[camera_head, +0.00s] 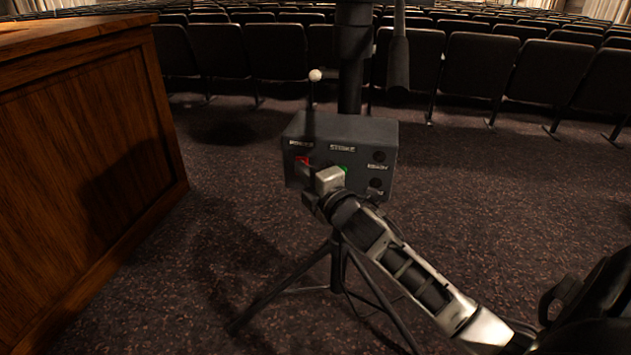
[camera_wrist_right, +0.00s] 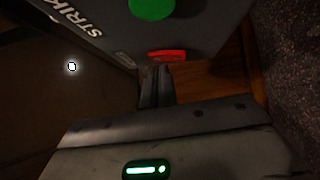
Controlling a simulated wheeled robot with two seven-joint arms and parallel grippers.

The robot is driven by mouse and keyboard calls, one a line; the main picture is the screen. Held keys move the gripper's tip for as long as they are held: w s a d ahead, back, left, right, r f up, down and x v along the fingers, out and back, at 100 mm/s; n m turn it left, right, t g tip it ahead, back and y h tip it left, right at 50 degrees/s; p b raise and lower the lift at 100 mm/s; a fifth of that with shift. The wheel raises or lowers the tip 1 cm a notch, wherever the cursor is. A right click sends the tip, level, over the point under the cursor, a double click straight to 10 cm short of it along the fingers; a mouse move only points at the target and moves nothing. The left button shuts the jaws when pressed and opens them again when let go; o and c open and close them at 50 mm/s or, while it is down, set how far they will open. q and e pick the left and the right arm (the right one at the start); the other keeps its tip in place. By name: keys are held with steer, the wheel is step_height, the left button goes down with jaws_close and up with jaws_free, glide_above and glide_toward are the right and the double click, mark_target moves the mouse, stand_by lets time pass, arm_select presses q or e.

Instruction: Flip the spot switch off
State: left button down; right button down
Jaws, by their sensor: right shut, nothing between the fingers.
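A dark control box (camera_head: 318,130) stands on a tripod in the head view, its labelled front facing me. A red rocker switch (camera_head: 302,160) sits at the left of that front, with a green button (camera_head: 344,169) to its right under the STRIKE label. My right gripper (camera_head: 308,170) is at the front of the box, its shut fingers at the red switch and partly hiding it. In the right wrist view the shut, empty fingertips (camera_wrist_right: 156,70) are close to the lit red switch (camera_wrist_right: 167,55); contact cannot be told. The green button (camera_wrist_right: 152,8) shows above. My left gripper is not in view.
A wooden cabinet (camera_head: 85,150) stands at the left. A dark vertical pole (camera_head: 351,60) rises behind the box, and a thin stick with a white ball (camera_head: 315,75) stands up at it. Rows of black chairs (camera_head: 480,75) fill the back. Carpet (camera_head: 520,190) is clear at right.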

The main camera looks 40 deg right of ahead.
arm_select(q)
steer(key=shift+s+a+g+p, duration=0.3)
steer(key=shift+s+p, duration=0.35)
steer(key=shift+p, duration=0.6)
arm_select(e)
steer(key=s+a+r, duration=0.1)
steer(key=s+a, duration=0.2)
steer(key=s, duration=0.9)
steer(key=shift+a+r, duration=0.15)
steer(key=shift+a, duration=0.05)
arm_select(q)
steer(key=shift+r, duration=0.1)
arm_select(e)
steer(key=shift+s, duration=0.1)
